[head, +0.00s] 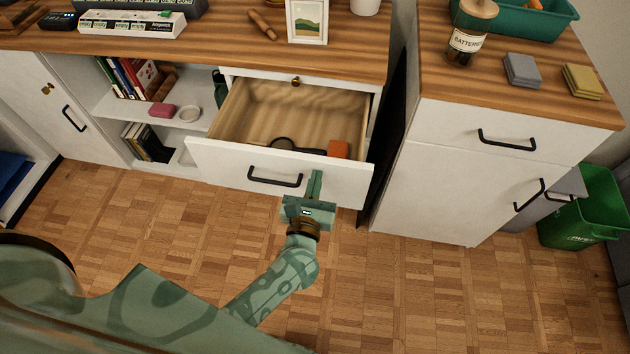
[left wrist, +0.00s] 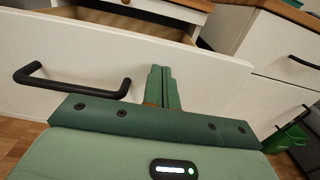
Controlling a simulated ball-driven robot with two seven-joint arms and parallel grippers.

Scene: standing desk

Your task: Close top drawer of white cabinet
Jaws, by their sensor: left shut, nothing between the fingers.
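The white cabinet's top drawer (head: 220,166) is pulled out under the wooden desk top, with its wooden inside showing. An orange item (head: 338,149) and a dark round item (head: 282,143) lie in it. A black bar handle (head: 274,177) is on the drawer front, and it also shows in the left wrist view (left wrist: 70,84). My left gripper (head: 316,175) is shut and empty, its fingers pointing at the drawer front right of the handle. In the left wrist view the fingers (left wrist: 161,72) are at or very near the white front; I cannot tell if they touch.
A second white cabinet (head: 440,190) with black handles stands to the right, beside a green bin (head: 585,208). Open shelves with books (head: 135,78) are left of the drawer. A framed picture (head: 307,21) stands on the desk top. The parquet floor in front is clear.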

